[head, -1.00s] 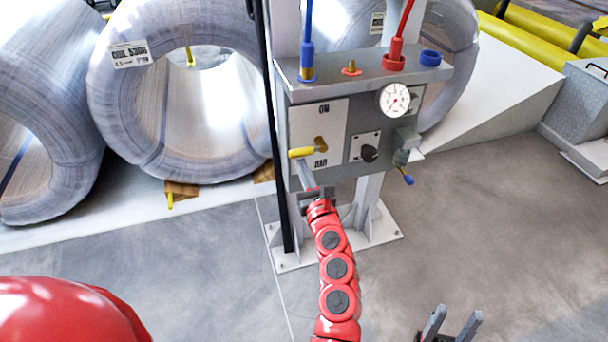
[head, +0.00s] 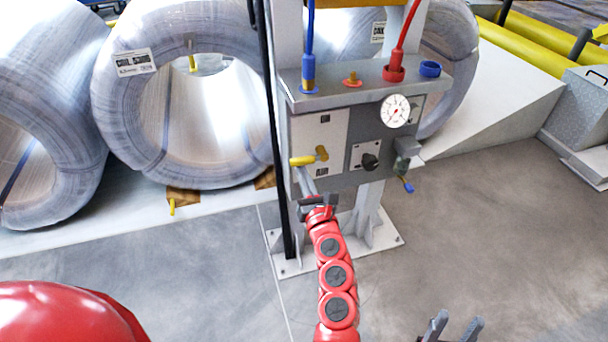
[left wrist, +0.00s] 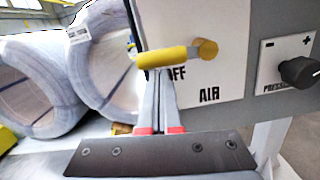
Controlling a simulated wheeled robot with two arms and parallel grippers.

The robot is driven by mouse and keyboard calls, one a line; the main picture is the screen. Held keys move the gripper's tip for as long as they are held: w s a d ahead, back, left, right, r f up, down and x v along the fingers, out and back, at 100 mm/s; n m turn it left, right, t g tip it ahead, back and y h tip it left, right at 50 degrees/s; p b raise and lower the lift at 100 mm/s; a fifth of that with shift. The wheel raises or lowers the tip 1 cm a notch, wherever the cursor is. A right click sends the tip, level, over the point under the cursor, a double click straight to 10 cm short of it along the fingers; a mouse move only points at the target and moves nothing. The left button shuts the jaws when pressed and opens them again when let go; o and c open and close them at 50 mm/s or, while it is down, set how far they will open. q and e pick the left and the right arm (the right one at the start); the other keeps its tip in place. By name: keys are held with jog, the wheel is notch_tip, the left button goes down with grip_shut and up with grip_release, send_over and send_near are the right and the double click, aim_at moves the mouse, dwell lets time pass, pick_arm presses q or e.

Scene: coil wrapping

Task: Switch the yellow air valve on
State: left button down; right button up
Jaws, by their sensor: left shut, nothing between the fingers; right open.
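The yellow air valve (head: 303,160) is on the pale plate at the left of the grey panel. Its handle lies nearly level, pointing left from its pivot. In the left wrist view the yellow handle (left wrist: 165,57) is just above the letters "FF", with "AIR" lower down. My left gripper (head: 301,171) is shut and empty, right below the outer end of the handle. In the left wrist view its fingertips (left wrist: 160,74) reach the handle's underside; I cannot tell if they touch. My right gripper (head: 452,328) is open and empty at the bottom edge, far from the panel.
The panel (head: 345,185) also bears a black pressure knob (head: 370,161), a gauge (head: 396,111) and blue and red hoses on top. A black post (head: 279,170) stands close to the left of it. Large wrapped coils (head: 125,130) stand behind. The floor in front is clear.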

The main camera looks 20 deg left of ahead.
aim_at(304, 160)
pick_arm(q)
notch_tip(304, 160, up, 5)
jog(key=m+h+p, duration=0.1)
jog(key=m+p, duration=0.7)
jog(key=p, duration=0.1)
jog(key=shift+r, duration=0.15)
jog(key=d+r+m+p, duration=0.1)
jog(key=m+p, duration=0.2)
jog(key=w+d+r+m+p, duration=0.1)
jog(key=m+p, duration=0.2)
jog(key=p, duration=0.1)
jog(key=w+d+r+m+p, duration=0.1)
jog(key=m+p, duration=0.2)
jog(key=p, duration=0.1)
jog(key=shift+w+d+m+h, duration=0.1)
jog(key=shift+d+m+h, duration=0.05)
jog(key=shift+m+h, duration=0.2)
jog(key=shift+f, duration=0.1)
